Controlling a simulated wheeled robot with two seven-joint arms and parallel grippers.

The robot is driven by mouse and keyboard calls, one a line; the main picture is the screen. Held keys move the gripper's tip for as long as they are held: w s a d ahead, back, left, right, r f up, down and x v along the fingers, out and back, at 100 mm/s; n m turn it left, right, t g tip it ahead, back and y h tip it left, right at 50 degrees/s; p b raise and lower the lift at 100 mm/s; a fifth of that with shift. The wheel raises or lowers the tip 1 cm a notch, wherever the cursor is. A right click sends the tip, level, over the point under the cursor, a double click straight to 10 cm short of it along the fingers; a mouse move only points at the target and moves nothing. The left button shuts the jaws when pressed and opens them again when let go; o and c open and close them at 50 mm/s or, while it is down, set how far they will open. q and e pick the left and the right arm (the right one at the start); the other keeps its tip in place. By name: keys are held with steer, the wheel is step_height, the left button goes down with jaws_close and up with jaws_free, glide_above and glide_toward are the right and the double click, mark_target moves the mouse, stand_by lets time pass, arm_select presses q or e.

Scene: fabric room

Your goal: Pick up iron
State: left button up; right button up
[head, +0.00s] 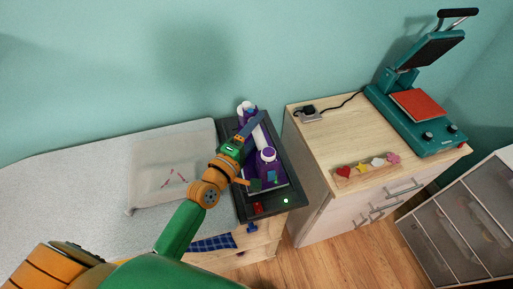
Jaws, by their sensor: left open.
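A purple and white appliance that looks like the iron (267,155) lies on a black tray-like base (285,147) near the middle of the head view. My left arm comes in from the lower left. My left gripper (252,127) is over the upper left part of the purple and white appliance and hides some of it. The gripper is open. I cannot tell whether its fingers touch the appliance. My right gripper is not in view.
A wooden cabinet (320,140) at right bears a teal heat press (425,118), a power cord and colourful shapes (362,167). A drawer unit (460,225) stands at lower right.

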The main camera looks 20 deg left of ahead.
arm_select(q)
steer(key=shift+s, duration=0.15)
steer(key=shift+c, duration=1)
steer(key=shift+s, duration=0.1)
steer(key=c, duration=0.7)
jaws_close()
steer(key=shift+r, duration=0.1)
